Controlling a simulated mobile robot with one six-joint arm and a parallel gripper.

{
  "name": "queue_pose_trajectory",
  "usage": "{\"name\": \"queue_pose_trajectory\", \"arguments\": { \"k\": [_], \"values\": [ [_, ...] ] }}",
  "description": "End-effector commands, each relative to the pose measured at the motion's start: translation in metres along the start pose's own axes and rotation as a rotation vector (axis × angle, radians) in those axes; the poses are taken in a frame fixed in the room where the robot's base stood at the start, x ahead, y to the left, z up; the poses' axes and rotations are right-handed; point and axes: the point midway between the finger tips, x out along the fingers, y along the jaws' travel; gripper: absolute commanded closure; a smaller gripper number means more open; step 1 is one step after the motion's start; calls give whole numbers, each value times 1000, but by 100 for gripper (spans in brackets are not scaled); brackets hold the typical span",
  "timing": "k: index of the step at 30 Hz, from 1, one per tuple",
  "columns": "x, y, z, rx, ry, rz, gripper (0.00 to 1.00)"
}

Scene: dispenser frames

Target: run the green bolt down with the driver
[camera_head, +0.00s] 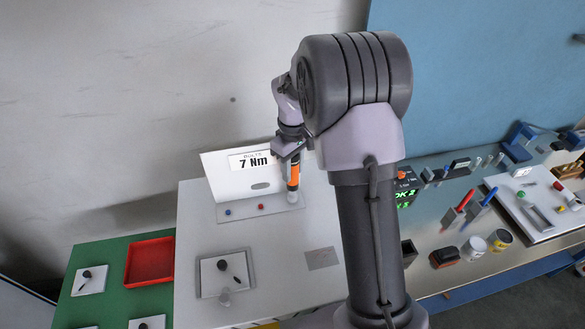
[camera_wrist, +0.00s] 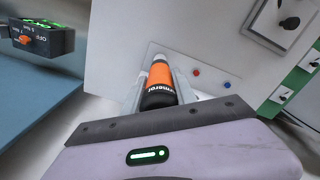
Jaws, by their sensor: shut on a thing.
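The driver (camera_head: 294,178), orange and black with a pale lower end, is held in my gripper (camera_head: 291,157) above the right end of the bolt plate (camera_head: 244,212). It stands close to upright in the head view. In the wrist view the driver (camera_wrist: 160,76) points away from the camera, between the fingers. A blue bolt (camera_head: 228,212) and a red bolt (camera_head: 260,206) sit left of it on the plate. They also show in the wrist view, blue (camera_wrist: 196,72) and red (camera_wrist: 227,84). No green bolt shows; the driver's tip and its contact are hidden or too small to tell.
A white sign (camera_head: 220,172) reading 7 Nm stands behind the plate. A box with a green-lit display (camera_head: 405,196) is right of my arm. A grey-edged tray (camera_head: 252,269) lies in front, and a red tray (camera_head: 150,262) at left. Tools and jars crowd the right bench.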

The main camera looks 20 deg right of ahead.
Motion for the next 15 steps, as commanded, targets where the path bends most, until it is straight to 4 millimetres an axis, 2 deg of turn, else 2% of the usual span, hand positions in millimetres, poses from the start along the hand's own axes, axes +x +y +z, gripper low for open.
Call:
{"name": "queue_pose_trajectory", "arguments": {
  "k": [15],
  "values": [
    [6,0,0,0,1,0,100]
  ]
}}
